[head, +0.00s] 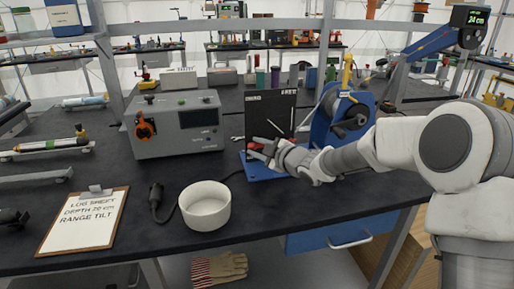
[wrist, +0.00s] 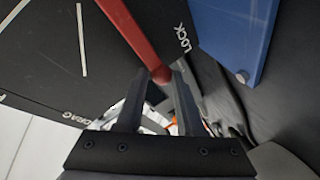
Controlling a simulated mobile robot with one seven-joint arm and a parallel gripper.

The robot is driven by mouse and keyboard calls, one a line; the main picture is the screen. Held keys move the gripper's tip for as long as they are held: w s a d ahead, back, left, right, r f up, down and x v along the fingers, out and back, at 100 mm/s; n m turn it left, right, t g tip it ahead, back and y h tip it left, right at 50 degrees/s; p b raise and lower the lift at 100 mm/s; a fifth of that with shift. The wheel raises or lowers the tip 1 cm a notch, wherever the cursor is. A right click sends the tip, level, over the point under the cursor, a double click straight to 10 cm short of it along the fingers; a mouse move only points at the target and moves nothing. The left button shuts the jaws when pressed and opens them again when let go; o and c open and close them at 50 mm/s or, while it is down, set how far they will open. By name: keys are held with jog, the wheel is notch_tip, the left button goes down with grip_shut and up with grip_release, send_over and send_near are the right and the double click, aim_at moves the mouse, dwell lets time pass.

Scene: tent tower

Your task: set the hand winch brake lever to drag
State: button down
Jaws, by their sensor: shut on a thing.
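The hand winch (head: 341,112) has a blue frame and a drum, and stands at the middle right of the bench in the head view. Its upright black panel (head: 270,112) carries white lettering and lines. My gripper (head: 257,148) is low in front of the panel. In the wrist view, the red brake lever (wrist: 127,30) runs down from the top edge, and its rounded end lies between the fingers of my gripper (wrist: 157,88), which are shut on it. The LOCK label (wrist: 181,40) is right of the lever, close by. The DRAG label (wrist: 86,120) is farther off at lower left.
A grey instrument box (head: 177,125) stands left of the winch. A white bowl (head: 205,206), a black handheld device (head: 157,201) and a clipboard (head: 85,222) lie nearer the front. A blue winch part (wrist: 232,35) is close on the right in the wrist view.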

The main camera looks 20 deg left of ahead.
jog(key=shift+d+r+m+y+p, duration=0.15)
jog(key=shift+r+m+y+p, duration=0.25)
jog(key=shift+r+m+p, duration=0.45)
jog(key=shift+w+d+r+m+y+p, duration=0.15)
jog(key=shift+d+r+m+y+p, duration=0.1)
jog(key=shift+r+m+p, duration=0.3)
jog(key=shift+w+d+r+m+y+p, duration=0.15)
jog(key=shift+r+m+y+p, duration=0.2)
jog(key=shift+r, duration=0.3)
jog(key=shift+w+d+r+m+t+y+p, duration=0.15)
jog(key=shift+d+r+m+t+y+p, duration=0.2)
jog(key=shift+r+m, duration=0.25)
jog(key=shift+w+d+r+m+t+y, duration=0.25)
jog(key=shift+d+r+m, duration=0.1)
jog(key=shift+r+m, duration=0.25)
jog(key=shift+w+d+r+m+t+y, duration=0.1)
jog(key=shift+w+d+r+m+y, duration=0.25)
jog(key=shift+m, duration=0.3)
jog(key=shift+s+r, duration=0.1)
jog(key=c, duration=0.6)
grip_release()
jog(key=shift+r, duration=0.1)
jog(key=shift+c, duration=0.2)
